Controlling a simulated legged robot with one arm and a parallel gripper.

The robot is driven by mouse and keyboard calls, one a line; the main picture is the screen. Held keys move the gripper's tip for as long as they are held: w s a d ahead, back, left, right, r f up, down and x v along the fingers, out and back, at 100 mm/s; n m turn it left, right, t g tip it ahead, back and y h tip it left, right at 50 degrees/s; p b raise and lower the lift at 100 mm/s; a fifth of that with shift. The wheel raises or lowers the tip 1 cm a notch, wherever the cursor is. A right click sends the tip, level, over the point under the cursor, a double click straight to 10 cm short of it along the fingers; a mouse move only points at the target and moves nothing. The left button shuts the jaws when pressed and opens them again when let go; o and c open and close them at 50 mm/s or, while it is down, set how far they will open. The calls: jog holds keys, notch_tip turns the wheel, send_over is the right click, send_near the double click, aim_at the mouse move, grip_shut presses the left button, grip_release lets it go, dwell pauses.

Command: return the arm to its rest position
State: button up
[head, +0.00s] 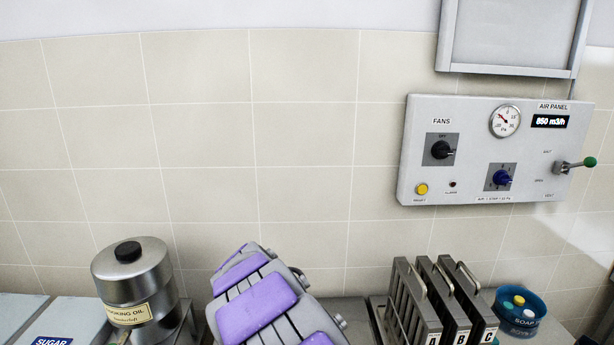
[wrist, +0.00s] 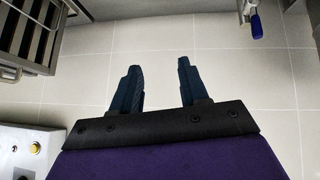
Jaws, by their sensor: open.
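My arm (head: 258,302), with purple pads and grey links, shows at the bottom middle of the head view, in front of the counter. My gripper is out of the head view. In the wrist view my gripper (wrist: 163,88) has its two dark fingers apart, with only pale floor tiles between them. It holds nothing.
A cooking oil canister (head: 133,280) stands left of my arm. Slotted metal racks marked A, B and C (head: 432,305) and a blue soap tub (head: 521,312) stand right. The air panel (head: 497,150) hangs on the tiled wall. The wrist view shows a metal rack (wrist: 33,35) upper left.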

jog(key=s+d+r+m+g+h, duration=0.25)
jog(key=s+d+g, duration=0.25)
jog(key=s+d, duration=1.55)
jog(key=s+d+f+g+y, duration=0.1)
jog(key=s+g+y, duration=0.1)
jog(key=s, duration=1.1)
jog(key=s+d+f+n+g+y, duration=0.1)
jog(key=s+d+g, duration=0.1)
jog(key=s, duration=1.1)
jog(key=shift+d+f+g+y, duration=0.2)
jog(key=shift+g+y, duration=0.15)
jog(key=shift+g, duration=0.05)
jog(key=shift+w+n, duration=0.1)
jog(key=shift+n, duration=0.15)
